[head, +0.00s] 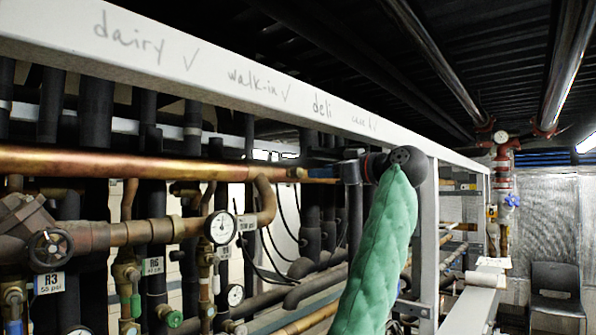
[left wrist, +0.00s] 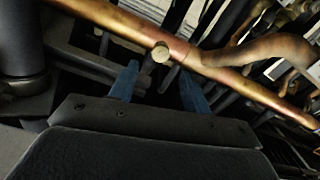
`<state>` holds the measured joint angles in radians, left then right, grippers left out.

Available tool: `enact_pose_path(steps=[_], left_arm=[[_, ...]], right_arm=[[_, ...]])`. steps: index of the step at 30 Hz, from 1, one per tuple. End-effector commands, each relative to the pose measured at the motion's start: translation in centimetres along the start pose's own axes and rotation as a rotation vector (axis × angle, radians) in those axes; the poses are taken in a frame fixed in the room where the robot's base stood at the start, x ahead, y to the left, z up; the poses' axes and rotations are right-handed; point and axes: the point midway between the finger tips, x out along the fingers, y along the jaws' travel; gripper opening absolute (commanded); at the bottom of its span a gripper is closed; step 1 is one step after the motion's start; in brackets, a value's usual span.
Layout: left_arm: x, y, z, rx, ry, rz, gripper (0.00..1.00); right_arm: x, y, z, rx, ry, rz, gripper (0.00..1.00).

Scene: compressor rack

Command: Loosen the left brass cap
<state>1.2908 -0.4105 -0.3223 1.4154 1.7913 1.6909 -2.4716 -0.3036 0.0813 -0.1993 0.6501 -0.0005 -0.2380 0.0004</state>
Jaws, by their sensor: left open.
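In the left wrist view a small round brass cap (left wrist: 160,52) sticks out from the side of a copper pipe (left wrist: 225,72). My left gripper (left wrist: 160,78) has its two blue fingers apart, one on each side below the cap, with nothing between them. The fingertips look short of the cap; the exact gap is unclear. In the head view my left gripper (head: 325,160) is dark and small, beside the right part of the long copper pipe (head: 150,165). The cap is hard to make out there. I cannot confirm a second cap. My right gripper is not in view.
A white beam (head: 200,70) with handwritten labels runs above the pipes. A pressure gauge (head: 220,227), a valve handwheel (head: 50,250) and several dark vertical pipes crowd the left. A grey upright post (head: 428,240) stands close to my left arm. A chair (head: 557,290) is far right.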

Motion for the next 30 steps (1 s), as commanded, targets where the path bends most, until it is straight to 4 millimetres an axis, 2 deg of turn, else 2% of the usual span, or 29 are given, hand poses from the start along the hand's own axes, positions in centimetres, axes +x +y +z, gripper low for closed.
enact_pose_path(steps=[3,12,18,25,26,30], left_arm=[[1.8,0.1,-0.3,0.002,-0.002,-0.001,0.48],[5.6,0.0,-0.3,0.001,-0.001,-0.001,0.48],[6.5,0.0,0.0,0.000,0.000,-0.001,0.48],[6.6,0.0,0.0,0.000,0.000,-0.001,0.48],[6.6,0.0,0.0,0.000,0.000,-0.001,0.46],[6.6,0.0,0.0,0.000,0.000,-0.001,0.18]], right_arm=[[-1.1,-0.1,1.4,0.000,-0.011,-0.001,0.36],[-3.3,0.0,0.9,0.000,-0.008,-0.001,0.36],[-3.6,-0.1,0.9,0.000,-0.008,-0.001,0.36],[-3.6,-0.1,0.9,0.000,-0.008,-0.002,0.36],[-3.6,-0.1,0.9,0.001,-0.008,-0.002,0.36],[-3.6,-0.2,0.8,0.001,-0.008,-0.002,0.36]])
